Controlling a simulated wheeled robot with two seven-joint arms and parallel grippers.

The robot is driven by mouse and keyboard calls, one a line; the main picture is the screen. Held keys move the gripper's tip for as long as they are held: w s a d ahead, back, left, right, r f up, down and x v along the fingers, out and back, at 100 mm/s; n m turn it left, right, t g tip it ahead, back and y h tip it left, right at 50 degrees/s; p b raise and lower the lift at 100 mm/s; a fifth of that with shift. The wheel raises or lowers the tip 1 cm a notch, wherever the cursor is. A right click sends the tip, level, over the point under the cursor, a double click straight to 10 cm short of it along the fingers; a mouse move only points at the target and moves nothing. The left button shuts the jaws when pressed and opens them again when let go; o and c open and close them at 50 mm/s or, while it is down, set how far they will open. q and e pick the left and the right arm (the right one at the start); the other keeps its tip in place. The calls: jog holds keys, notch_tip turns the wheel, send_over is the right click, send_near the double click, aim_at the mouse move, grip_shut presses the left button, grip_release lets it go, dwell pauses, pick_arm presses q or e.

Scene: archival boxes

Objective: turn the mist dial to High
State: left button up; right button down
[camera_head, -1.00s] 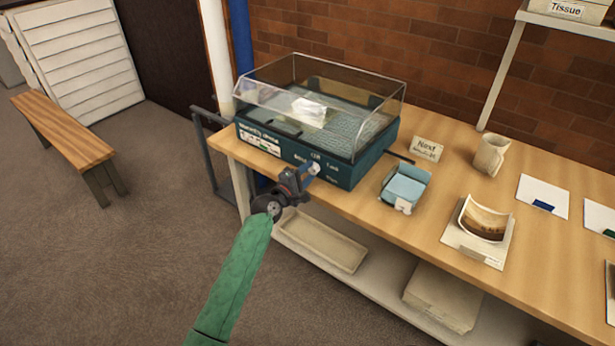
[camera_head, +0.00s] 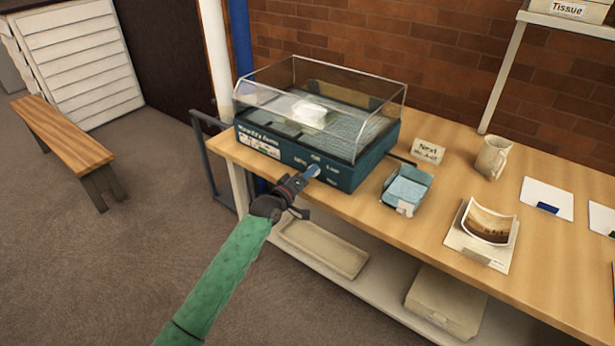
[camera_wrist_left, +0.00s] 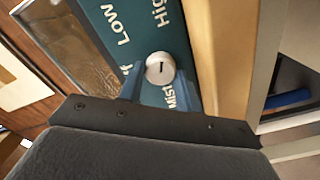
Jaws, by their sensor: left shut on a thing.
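The mist dial (camera_wrist_left: 160,68) is a round white knob with a short dark line on the teal front panel of the humidity box (camera_head: 340,175). In the left wrist view the line runs roughly up and down the picture. The label High (camera_wrist_left: 161,14) is above the dial, Low (camera_wrist_left: 118,24) is up and to the left, and a partly covered Off is on the left. My left gripper (camera_head: 312,171) is shut on the dial, with its blue fingers on either side of it. In the head view the fingers hide the dial. My right gripper is out of view.
The box has a clear lid (camera_head: 320,95) with a pale object under it.

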pick_arm(q)
jog(key=shift+f+m, duration=0.15)
jog(key=shift+m, duration=0.45)
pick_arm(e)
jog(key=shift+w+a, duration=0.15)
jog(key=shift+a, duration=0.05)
pick_arm(q)
jog(key=o, duration=1)
jog(key=b+v, duration=0.1)
jog(key=v, duration=0.6)
jog(key=shift+s+a, duration=0.2)
jog(key=shift+s, duration=0.15)
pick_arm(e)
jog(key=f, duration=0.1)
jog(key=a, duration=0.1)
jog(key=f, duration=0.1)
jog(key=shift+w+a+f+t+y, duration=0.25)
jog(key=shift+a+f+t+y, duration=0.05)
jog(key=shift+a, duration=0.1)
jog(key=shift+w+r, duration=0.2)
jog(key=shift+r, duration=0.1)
